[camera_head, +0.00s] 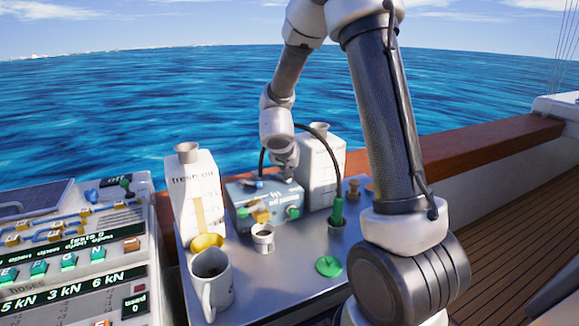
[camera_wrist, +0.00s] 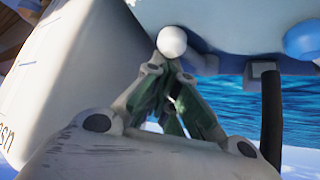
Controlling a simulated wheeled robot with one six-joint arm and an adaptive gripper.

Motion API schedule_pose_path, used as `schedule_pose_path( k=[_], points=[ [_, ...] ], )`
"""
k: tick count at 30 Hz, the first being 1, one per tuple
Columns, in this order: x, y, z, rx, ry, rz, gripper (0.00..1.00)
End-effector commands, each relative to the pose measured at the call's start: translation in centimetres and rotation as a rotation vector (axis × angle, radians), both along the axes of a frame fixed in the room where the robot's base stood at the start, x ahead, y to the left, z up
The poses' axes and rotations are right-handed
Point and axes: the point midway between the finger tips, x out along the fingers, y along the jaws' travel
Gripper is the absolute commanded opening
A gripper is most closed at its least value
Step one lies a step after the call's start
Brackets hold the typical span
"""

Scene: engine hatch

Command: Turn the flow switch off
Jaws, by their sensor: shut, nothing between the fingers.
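I cannot read which control is the flow switch. My gripper (camera_head: 283,172) is at the top back of this box, partly hidden by my arm. In the wrist view my gripper (camera_wrist: 168,75) is shut and empty, its fingers converging near a round white knob (camera_wrist: 172,42). The knob is at the fingertips; I cannot tell whether they touch. A blue round knob (camera_wrist: 302,40) shows at the right.
A carton marked "fresh oil" (camera_head: 190,182) and another white carton (camera_head: 322,170) flank the box. A control panel (camera_head: 75,250) is at left.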

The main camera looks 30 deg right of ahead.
Motion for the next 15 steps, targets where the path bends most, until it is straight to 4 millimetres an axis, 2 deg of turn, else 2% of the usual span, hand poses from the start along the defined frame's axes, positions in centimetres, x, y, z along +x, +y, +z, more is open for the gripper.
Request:
schedule_pose_path(
  k=[9, 15],
  points=[
    [-0.8, 1.0, -0.1, 0.001, 0.001, -0.252, 0.00],
    [-1.2, 1.4, 0.0, 0.000, 0.000, -0.330, 0.00]
  ],
)
